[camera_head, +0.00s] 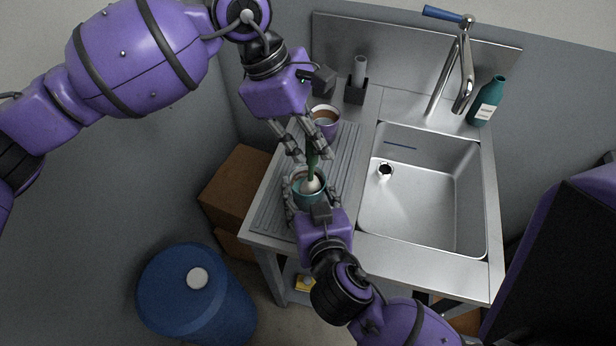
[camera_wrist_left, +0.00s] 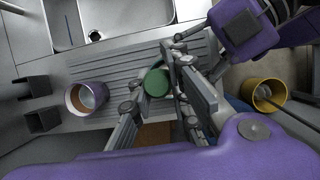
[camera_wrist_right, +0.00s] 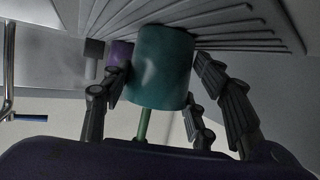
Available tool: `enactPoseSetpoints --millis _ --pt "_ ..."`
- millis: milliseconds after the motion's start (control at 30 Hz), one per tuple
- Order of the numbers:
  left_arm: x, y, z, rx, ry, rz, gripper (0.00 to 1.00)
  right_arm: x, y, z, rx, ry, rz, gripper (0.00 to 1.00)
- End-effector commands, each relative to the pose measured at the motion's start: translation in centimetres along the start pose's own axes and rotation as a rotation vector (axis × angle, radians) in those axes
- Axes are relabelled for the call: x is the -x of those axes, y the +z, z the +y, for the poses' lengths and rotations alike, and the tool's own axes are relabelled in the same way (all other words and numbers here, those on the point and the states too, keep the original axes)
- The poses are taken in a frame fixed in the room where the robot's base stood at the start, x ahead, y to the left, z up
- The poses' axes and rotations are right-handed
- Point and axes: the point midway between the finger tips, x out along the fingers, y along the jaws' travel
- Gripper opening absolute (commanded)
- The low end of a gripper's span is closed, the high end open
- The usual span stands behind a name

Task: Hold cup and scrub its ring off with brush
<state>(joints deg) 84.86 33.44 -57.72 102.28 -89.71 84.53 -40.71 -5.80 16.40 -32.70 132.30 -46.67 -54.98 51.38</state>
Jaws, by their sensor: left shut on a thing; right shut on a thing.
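The teal cup (camera_head: 308,203) is above the front left part of the ribbed drainboard, with brownish staining inside near its rim. My right gripper (camera_head: 306,196) is shut on the cup, with its fingers at both sides. The cup (camera_wrist_right: 162,65) also fills the middle of the right wrist view. My left gripper (camera_head: 301,148) is shut on the brush's green handle (camera_head: 312,166) above the cup. The brush's pale head (camera_head: 311,184) is inside the cup's mouth. Whether it touches the wall, I cannot tell.
A purple cup with brown inside (camera_head: 326,122) stands behind on the drainboard (camera_head: 345,150). A black holder with a pale tube (camera_head: 357,85) is farther back. The empty sink (camera_head: 425,205), tap (camera_head: 463,65) and teal bottle (camera_head: 487,102) are to the right. A blue barrel (camera_head: 195,300) stands front left.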

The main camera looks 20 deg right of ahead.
Motion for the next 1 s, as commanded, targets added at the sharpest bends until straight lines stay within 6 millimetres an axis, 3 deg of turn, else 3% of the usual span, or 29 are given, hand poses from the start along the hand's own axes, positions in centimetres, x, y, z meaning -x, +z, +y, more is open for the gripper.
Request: enactPoseSetpoints --millis 500,1000 --pt "0.9 -1.5 -0.8 0.003 -0.004 0.006 0.00 0.0 0.2 0.1 -0.001 0.003 -0.004 0.19" --pt "-0.8 0.0 0.3 0.004 -0.004 0.006 0.00 0.0 0.2 0.2 0.001 0.005 -0.004 0.19"
